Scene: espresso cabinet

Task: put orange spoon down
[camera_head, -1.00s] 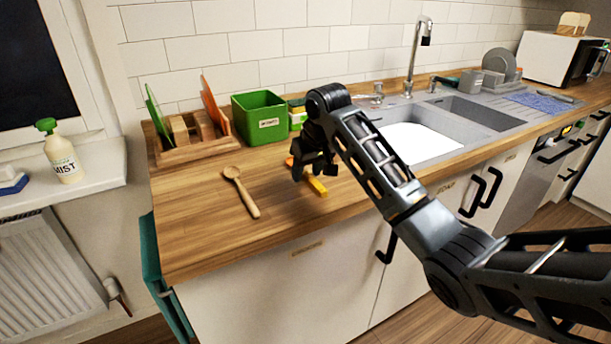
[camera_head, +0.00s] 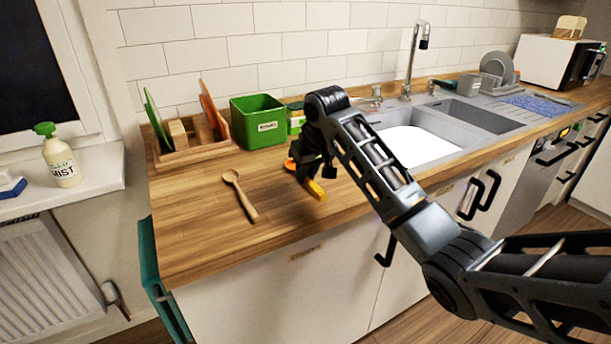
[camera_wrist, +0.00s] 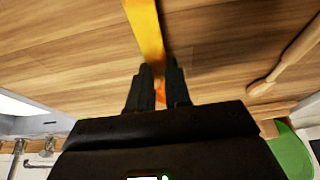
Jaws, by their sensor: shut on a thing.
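The orange spoon has a yellow-orange handle (camera_head: 315,189) and an orange end (camera_head: 290,164) that shows behind my gripper (camera_head: 310,178) in the head view. In the wrist view the handle (camera_wrist: 145,30) runs up from between the two fingers of my gripper (camera_wrist: 158,85), with a bit of orange below them. My gripper is shut on the spoon, low over the wooden counter (camera_head: 200,225), right of the wooden spoon. Whether the spoon touches the counter I cannot tell.
A wooden spoon (camera_head: 240,193) lies on the counter to the left. A wooden rack (camera_head: 190,153) with boards and a green box (camera_head: 258,122) stand along the wall. The sink (camera_head: 420,145) is to the right. The front left of the counter is clear.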

